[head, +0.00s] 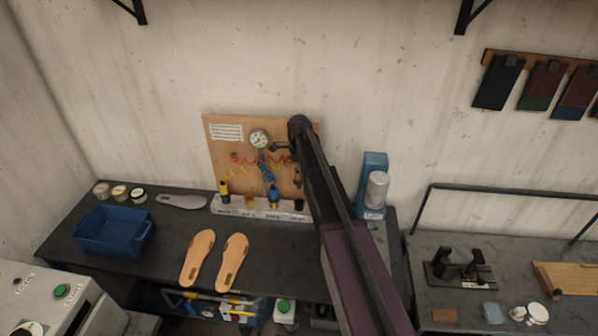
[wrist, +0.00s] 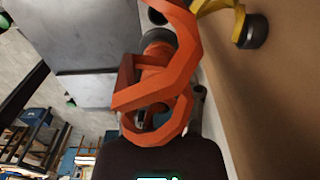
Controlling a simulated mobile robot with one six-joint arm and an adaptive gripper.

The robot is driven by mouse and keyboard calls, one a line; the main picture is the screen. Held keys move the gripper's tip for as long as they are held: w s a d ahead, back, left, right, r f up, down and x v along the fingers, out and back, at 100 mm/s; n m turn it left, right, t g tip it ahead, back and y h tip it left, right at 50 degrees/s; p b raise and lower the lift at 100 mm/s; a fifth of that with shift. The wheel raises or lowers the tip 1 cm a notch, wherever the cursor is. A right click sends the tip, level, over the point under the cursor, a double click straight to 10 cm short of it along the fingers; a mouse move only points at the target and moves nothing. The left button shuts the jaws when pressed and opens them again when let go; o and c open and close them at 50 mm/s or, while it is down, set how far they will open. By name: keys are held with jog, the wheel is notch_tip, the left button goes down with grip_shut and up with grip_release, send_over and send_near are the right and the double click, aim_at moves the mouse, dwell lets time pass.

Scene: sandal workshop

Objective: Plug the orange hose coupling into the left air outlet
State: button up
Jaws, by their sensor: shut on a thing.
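The orange hose coupling (wrist: 158,58) is at the centre of the wrist view, with a grey round end and angular orange hose loops in front. In the head view, an orange-red piece (head: 298,177) shows beside my arm, above the right end of a white labelled strip (head: 233,210). My gripper (wrist: 160,125) is shut on the coupling; its dark body fills the bottom of the wrist view, and the hose loops cover its fingertips. In the head view my arm hides the grip. The labels are too small to read, so I cannot tell which air outlet is the left one.
A wooden board (head: 222,150) with a gauge (head: 260,138) and coiled hoses stands against the wall. Yellow (head: 224,190) and blue (head: 273,196) couplings are at the strip. Sandal soles (head: 198,257) and a blue bin (head: 112,232) lie left. A blue dispenser (head: 374,165) stands right.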

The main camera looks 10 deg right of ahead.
jog(key=shift+r+p, duration=1)
jog(key=shift+r, duration=0.15)
jog(key=shift+f, duration=0.1)
